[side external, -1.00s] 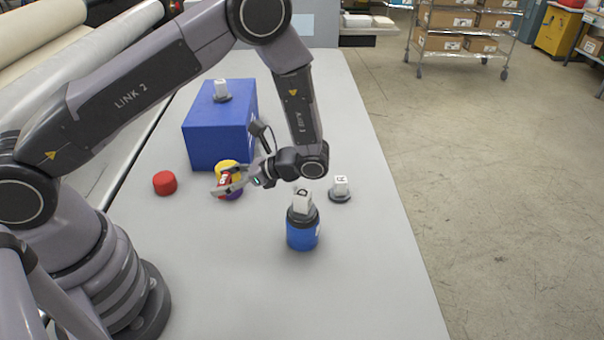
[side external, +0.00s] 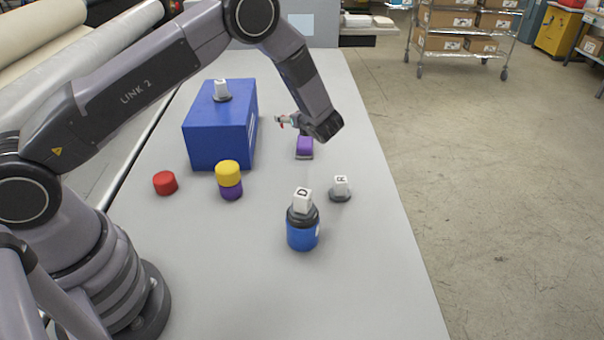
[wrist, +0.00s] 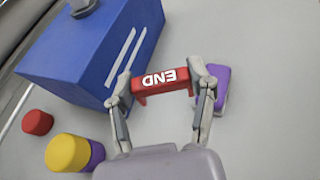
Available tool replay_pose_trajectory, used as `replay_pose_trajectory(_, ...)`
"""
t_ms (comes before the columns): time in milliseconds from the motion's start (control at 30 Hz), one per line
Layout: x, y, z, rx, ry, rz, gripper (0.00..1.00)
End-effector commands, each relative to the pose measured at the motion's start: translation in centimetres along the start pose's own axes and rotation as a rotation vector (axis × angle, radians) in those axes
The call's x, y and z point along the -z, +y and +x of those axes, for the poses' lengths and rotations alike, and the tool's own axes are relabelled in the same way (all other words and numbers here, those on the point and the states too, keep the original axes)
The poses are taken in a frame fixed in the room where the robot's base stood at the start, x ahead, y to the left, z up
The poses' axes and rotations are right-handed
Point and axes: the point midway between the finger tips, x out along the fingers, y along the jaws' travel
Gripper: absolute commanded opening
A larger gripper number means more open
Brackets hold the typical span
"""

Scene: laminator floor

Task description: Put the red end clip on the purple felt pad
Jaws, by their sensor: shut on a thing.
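My gripper (wrist: 163,84) is shut on the red end clip (wrist: 161,82), a small red bracket marked "END" in white, which sits between the fingertips. In the side external view my gripper (side external: 284,121) is beside the right side of the blue box, and only a small bit of red shows there. The purple felt pad (side external: 304,147) lies on the table, below and to the right of my gripper in that view. In the wrist view the purple pad (wrist: 222,84) is right of the clip, partly hidden behind the right finger. The clip appears held above the table.
A blue box (side external: 215,140) with a white-topped piece on it stands left. A red cylinder (side external: 165,183), a yellow cylinder (side external: 228,172) on a purple one, a blue cylinder (side external: 302,235) under a piece marked D, and a piece marked R (side external: 340,187) stand nearer. The right table is clear.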

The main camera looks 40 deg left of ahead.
Motion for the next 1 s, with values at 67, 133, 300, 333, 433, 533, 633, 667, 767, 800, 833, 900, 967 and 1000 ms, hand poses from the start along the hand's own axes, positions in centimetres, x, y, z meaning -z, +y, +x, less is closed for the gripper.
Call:
replay_pose_trajectory(67,0.5,-1.6,1.2,-0.001,0.000,-0.004,0.36)
replay_pose_trajectory(133,1.8,-2.7,2.4,-0.002,0.001,0.000,0.36)
replay_pose_trajectory(300,3.9,-4.7,4.5,-0.002,0.001,-0.001,0.36)
replay_pose_trajectory(333,4.1,-4.9,4.7,-0.002,0.001,-0.001,0.36)
replay_pose_trajectory(433,4.5,-5.4,5.1,-0.002,0.001,-0.001,0.36)
replay_pose_trajectory(533,4.9,-5.7,5.5,-0.001,0.001,0.000,0.36)
replay_pose_trajectory(633,6.0,-5.9,6.0,-0.002,0.001,0.002,0.36)
replay_pose_trajectory(667,6.5,-5.9,6.2,-0.002,0.002,0.002,0.36)
replay_pose_trajectory(767,7.6,-5.9,6.6,-0.002,0.001,0.002,0.36)
replay_pose_trajectory(800,7.8,-5.9,6.7,-0.002,0.001,0.001,0.36)
replay_pose_trajectory(833,7.9,-5.9,6.8,-0.002,0.001,0.001,0.36)
replay_pose_trajectory(900,7.9,-5.9,6.8,-0.001,0.001,-0.001,0.36)
replay_pose_trajectory(967,7.8,-5.9,6.7,-0.001,0.001,-0.001,0.36)
replay_pose_trajectory(1000,7.8,-5.9,6.7,-0.001,0.001,-0.001,0.36)
